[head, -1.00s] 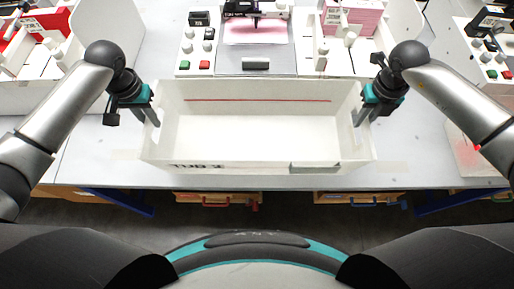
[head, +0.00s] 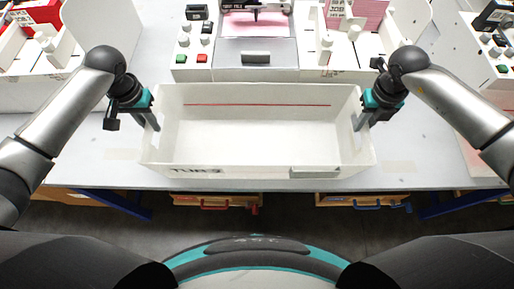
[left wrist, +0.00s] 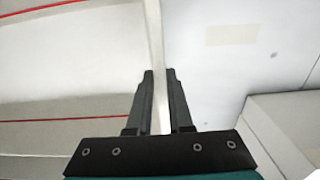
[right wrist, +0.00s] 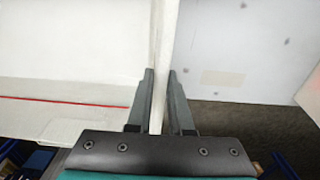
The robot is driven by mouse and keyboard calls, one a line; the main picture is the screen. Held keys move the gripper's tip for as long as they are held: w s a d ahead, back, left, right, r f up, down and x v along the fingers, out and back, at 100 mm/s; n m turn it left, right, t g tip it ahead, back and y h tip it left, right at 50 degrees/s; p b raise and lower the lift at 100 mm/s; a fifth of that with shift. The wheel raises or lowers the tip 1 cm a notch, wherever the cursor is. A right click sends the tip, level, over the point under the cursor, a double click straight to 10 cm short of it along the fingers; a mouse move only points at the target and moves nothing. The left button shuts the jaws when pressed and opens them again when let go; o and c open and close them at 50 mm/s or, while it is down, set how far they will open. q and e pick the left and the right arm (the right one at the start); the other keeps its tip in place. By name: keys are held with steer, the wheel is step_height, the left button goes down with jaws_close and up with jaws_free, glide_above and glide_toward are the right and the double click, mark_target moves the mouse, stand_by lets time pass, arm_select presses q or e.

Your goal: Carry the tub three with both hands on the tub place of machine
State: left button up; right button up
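The tub (head: 260,150) is a long white open box with a red line along its inner far wall and a dark label on its front. It looks empty. It is level over the front of the grey bench, in front of the middle machine. My left gripper (head: 152,122) is shut on its left end wall, and my right gripper (head: 362,122) on its right end wall. In the left wrist view (left wrist: 160,85) and the right wrist view (right wrist: 160,85) the wall runs between the fingers. The gap under the tub cannot be judged.
The middle machine (head: 255,58) has a pink sheet, and a button panel (head: 193,45) at its left. White stands with boxes stand left and right of it. Another button panel (head: 490,50) is at the far right. Bare bench (head: 410,150) lies right of the tub; drawers (head: 215,200) are below.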

arm_select(q)
steer(key=o, duration=0.5)
steer(key=shift+c, duration=0.2)
arm_select(e)
steer(key=o, duration=0.5)
steer(key=shift+c, duration=0.2)
steer(key=shift+r, duration=0.1)
arm_select(q)
step_height(320, 180, up, 12)
arm_select(e)
step_height(320, 180, up, 12)
